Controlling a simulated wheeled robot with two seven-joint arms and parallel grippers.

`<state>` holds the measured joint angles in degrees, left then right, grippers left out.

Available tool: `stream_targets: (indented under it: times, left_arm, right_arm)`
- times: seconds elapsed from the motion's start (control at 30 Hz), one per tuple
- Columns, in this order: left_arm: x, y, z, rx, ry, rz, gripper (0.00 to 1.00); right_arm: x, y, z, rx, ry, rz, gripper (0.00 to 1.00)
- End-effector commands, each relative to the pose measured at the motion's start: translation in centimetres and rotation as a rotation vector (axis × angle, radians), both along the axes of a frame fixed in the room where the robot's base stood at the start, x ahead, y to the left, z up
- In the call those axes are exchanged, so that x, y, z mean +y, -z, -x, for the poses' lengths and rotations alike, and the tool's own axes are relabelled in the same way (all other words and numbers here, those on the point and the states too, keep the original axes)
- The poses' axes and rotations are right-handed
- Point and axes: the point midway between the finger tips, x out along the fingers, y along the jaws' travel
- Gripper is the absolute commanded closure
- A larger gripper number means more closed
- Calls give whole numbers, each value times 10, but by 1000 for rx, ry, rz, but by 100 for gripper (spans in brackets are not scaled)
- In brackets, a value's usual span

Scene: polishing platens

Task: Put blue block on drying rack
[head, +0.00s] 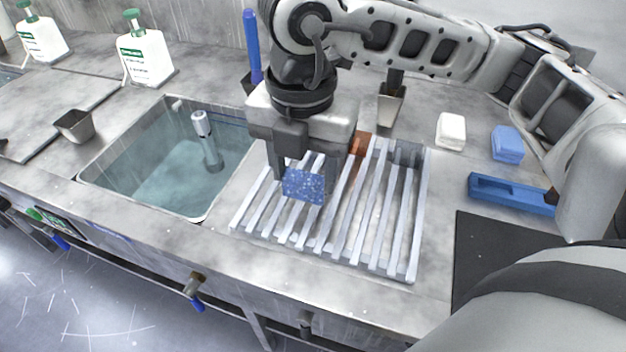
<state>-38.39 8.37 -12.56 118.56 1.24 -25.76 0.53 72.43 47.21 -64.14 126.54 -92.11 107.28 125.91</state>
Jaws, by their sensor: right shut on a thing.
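A speckled blue block (303,186) is between the fingers of my right gripper (305,180), which is shut on it. The gripper points down over the left part of the drying rack (385,235), a set of pale parallel slats on the counter. The block is at or just above the slats; I cannot tell whether it touches them. A brown block (360,143) sits at the rack's back, partly hidden by the gripper. My left gripper is not in view.
A water-filled sink (165,165) with a tap lies left of the rack. A white block (451,130), a blue sponge-like block (507,144) and a blue tray (510,194) are at right. White bottles (145,58) stand at back left. The rack's front right slats are clear.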

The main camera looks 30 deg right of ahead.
Motion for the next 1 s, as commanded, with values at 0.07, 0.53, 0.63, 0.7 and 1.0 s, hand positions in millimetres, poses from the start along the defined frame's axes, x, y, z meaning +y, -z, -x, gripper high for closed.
stream_targets:
  times: [0.07,0.53,0.63,0.7,1.0]
  left_arm:
    - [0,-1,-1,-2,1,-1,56]
    - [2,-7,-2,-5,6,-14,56]
    - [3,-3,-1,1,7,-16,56]
    - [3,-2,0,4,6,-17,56]
    - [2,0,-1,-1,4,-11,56]
  right_arm:
    - [-8,9,-4,2,3,1,73]
    - [-19,54,-11,0,-2,0,73]
    - [-19,56,-11,-1,-2,0,73]
    - [-19,56,-11,-1,-2,0,73]
    - [-18,60,-11,-1,-2,0,31]
